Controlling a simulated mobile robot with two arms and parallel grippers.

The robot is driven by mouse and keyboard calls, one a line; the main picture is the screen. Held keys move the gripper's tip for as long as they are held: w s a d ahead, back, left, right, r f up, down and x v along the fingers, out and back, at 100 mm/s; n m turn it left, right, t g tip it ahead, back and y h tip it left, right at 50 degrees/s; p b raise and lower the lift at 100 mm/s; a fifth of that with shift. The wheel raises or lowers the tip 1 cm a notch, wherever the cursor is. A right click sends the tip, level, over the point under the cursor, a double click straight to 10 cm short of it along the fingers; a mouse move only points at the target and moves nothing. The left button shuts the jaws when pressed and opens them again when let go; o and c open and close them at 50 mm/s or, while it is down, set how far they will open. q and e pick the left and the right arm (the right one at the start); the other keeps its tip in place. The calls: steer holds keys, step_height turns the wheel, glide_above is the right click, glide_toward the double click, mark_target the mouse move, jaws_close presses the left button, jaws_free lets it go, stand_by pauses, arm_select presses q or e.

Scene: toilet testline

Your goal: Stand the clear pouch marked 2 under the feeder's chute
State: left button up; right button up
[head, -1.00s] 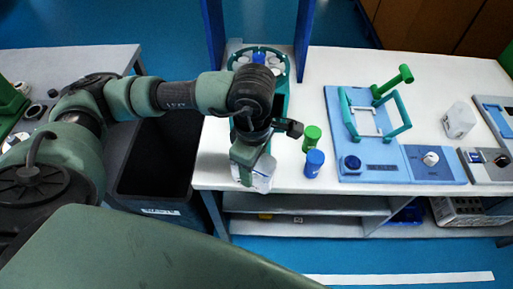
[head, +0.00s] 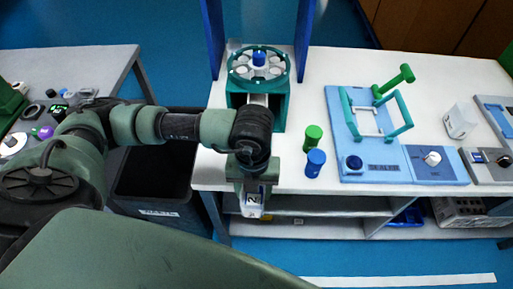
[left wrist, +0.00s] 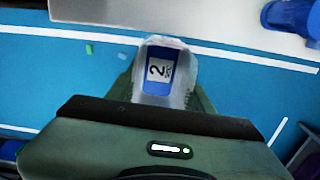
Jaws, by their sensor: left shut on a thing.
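The clear pouch marked 2 (head: 253,207) hangs from my left gripper (head: 253,192) at the table's front edge. In the left wrist view the pouch (left wrist: 165,72) shows a blue and white label with a black 2, held between the fingers, with blue floor behind it. The feeder (head: 259,68) is a green stand with a round carousel of white cups and a blue knob. Its pale chute (head: 258,99) shows at the front, behind my left wrist. My arm hides part of the table below the chute. My right gripper is not in view.
A green bottle (head: 312,139) and a blue bottle (head: 315,163) stand right of my gripper. The blue sealer (head: 376,140) with green handles is farther right. A black bin (head: 155,185) stands left of the table. Blue posts flank the feeder.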

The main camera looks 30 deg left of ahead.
arm_select(q)
steer(key=shift+w+a, duration=0.1)
steer(key=shift+w, duration=0.15)
steer(key=w+a+p, duration=0.1)
steer(key=w+a, duration=0.1)
steer(key=w, duration=0.2)
steer(key=w+a+p, duration=0.2)
steer(key=w, duration=0.2)
steer(key=w+a+p, duration=0.1)
steer(key=w+a, duration=0.1)
steer(key=w, duration=0.2)
steer(key=shift+w, duration=0.2)
steer(key=w, duration=0.1)
steer(key=w+a+p, duration=0.1)
steer(key=w, duration=0.1)
steer(key=shift+a+r, duration=0.15)
steer(key=shift+a, duration=0.05)
steer(key=shift+w+a+f+p, duration=0.1)
steer(key=shift+f+p, duration=0.25)
steer(key=shift+p, duration=0.15)
steer(key=shift+f, duration=0.6)
steer(key=shift+f, duration=0.1)
steer(key=o, duration=1.3)
